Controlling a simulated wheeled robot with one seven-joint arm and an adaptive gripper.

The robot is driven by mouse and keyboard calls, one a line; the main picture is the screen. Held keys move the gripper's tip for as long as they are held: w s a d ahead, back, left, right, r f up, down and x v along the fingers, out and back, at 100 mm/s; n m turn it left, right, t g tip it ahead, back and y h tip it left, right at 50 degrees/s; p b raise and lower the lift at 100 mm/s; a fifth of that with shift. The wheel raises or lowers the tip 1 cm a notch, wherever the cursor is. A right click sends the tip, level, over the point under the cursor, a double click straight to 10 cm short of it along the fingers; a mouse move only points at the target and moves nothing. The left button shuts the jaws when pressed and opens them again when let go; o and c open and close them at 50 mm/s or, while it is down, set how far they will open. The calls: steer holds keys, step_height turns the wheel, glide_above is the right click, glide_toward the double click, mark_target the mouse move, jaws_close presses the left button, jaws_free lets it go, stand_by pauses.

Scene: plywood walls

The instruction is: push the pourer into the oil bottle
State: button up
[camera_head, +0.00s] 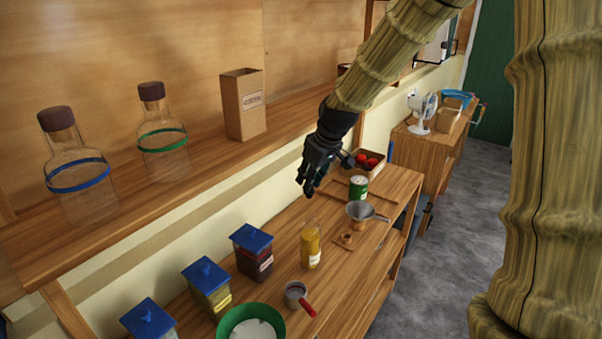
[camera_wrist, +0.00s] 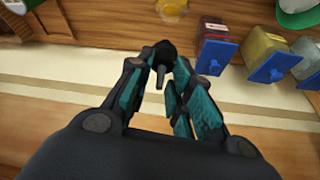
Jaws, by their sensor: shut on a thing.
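The oil bottle (camera_head: 311,247) is a clear bottle with yellow oil, standing upright on the lower counter. A small piece of it shows at the top edge of the wrist view (camera_wrist: 172,7). My gripper (camera_head: 310,184) is in the air above the counter, higher than the bottle and apart from it. In the wrist view my gripper (camera_wrist: 165,82) is shut on the pourer (camera_wrist: 161,62), a black piece with a thin grey spout between the fingertips. In the head view I cannot make out the pourer clearly against the dark fingers.
Several blue-lidded jars (camera_head: 251,250) stand left of the bottle. A red-handled pan (camera_head: 296,295) and green bowl (camera_head: 250,325) are in front. A funnel (camera_head: 361,212) and green can (camera_head: 358,187) stand to the right. An upper shelf (camera_head: 215,160) holds corked bottles and a carton.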

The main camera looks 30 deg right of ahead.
mark_target(313, 193)
steer(key=shift+s+d+f+b, duration=0.1)
steer(key=shift+s+b, duration=0.15)
steer(key=shift+s, duration=0.35)
steer(key=shift+s+d+f+b, duration=0.1)
steer(key=shift+s+b, duration=0.15)
steer(key=shift+s, duration=0.3)
steer(key=x, duration=0.1)
steer(key=b+x, duration=0.1)
steer(key=x, duration=0.1)
steer(key=shift+w+f+b, duration=0.15)
steer(key=shift+w+b, duration=0.15)
steer(key=shift+w, duration=0.2)
steer(key=shift+s+f, duration=0.1)
steer(key=shift+f, duration=0.15)
steer(key=shift+s+b, duration=0.35)
steer(key=shift+s+f, duration=0.2)
steer(key=shift+b+x, duration=0.3)
steer(key=shift+x, duration=0.65)
steer(key=shift+s+r, duration=0.15)
steer(key=shift+s, duration=0.05)
